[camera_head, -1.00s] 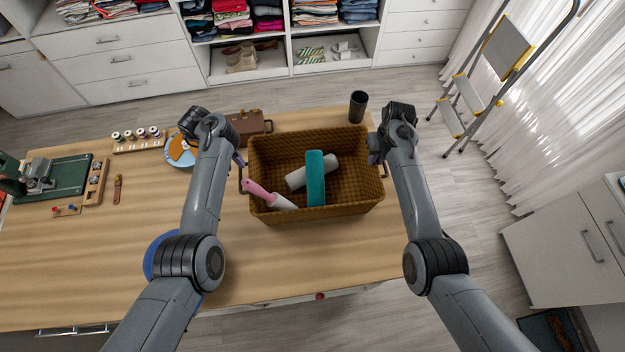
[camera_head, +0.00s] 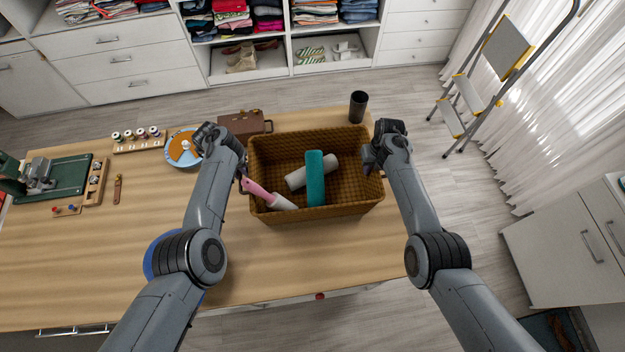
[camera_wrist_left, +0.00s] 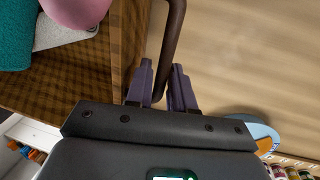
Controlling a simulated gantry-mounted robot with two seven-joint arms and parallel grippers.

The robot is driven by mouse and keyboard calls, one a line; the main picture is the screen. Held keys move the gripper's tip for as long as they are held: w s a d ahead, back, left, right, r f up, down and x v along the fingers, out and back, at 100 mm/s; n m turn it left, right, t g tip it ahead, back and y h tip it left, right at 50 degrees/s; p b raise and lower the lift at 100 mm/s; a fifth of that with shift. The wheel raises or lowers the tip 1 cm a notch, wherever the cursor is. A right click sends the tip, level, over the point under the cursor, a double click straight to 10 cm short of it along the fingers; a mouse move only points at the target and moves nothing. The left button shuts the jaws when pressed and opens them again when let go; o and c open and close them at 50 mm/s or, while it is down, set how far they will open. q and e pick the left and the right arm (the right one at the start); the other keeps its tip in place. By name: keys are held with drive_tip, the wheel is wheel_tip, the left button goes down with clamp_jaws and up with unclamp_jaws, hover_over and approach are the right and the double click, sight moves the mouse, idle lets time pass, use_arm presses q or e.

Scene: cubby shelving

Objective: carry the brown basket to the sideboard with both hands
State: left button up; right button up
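The brown basket (camera_head: 320,208) stands on the wooden table at its right end, holding a teal roll, a grey roll and a pink-handled item. Its left side also shows in the left wrist view (camera_wrist_left: 95,75). My left gripper (camera_head: 242,172) is at the basket's left side. In the left wrist view its purple fingers (camera_wrist_left: 161,85) lie close on both sides of the dark basket handle (camera_wrist_left: 172,40) and appear shut on it. My right gripper (camera_head: 369,160) is at the basket's right side by the rim. Its fingers are mostly hidden, so its grip is unclear.
A brown case (camera_head: 243,122) stands close behind the basket's left corner, and a black cup (camera_head: 357,106) behind its right corner. A sewing machine (camera_head: 40,175) is at the table's left. The stepladder (camera_head: 475,95) stands on the floor at right. The front middle of the table is clear.

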use_arm(q)
clamp_jaws()
drive_tip(key=shift+r, duration=0.1)
idle(1.2)
